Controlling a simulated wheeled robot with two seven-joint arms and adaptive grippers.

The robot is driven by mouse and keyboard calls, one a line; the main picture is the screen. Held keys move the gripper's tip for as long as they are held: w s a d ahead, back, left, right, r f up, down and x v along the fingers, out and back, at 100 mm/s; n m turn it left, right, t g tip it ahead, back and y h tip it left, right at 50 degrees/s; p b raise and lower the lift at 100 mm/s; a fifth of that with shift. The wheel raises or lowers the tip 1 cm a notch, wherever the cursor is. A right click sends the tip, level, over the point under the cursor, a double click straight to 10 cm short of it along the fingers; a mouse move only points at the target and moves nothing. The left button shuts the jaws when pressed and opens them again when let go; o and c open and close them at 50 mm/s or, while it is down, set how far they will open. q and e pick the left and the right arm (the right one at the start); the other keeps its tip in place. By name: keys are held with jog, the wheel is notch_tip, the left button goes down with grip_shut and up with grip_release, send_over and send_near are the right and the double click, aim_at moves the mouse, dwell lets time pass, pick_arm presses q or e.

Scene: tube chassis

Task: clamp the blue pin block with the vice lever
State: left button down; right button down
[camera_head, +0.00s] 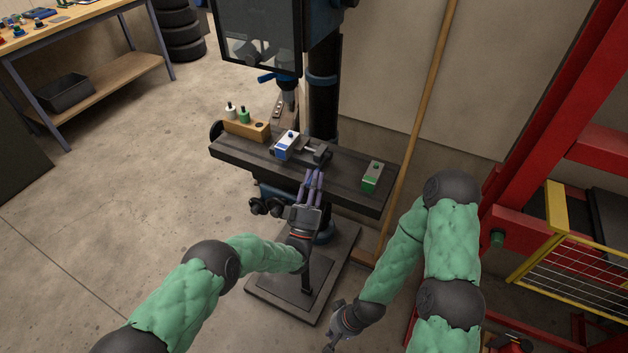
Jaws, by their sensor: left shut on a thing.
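The blue pin block (286,146), blue and white with a dark pin on top, sits in the vice (319,155) on the dark drill press table. Whether the jaws press on it from both sides is too small to tell. My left gripper (314,175) reaches up to the table's front edge, just in front of the vice. Its fingers are close together and shut on the vice lever, which they mostly hide. My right gripper (332,343) hangs low near the bottom edge, away from the table; its opening is unclear.
A green and white block (371,177) stands on the right of the table (345,190). A wooden holder (247,130) with white and green pins is at its left. The drill chuck (289,97) hangs above. A red frame and yellow guard (556,208) stand at right.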

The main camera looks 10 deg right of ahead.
pick_arm(q)
jog(key=c, duration=1)
grip_release()
jog(key=shift+f+y, duration=0.1)
jog(key=shift+y, duration=0.2)
jog(key=shift+a, duration=0.1)
jog(key=shift+r, duration=0.25)
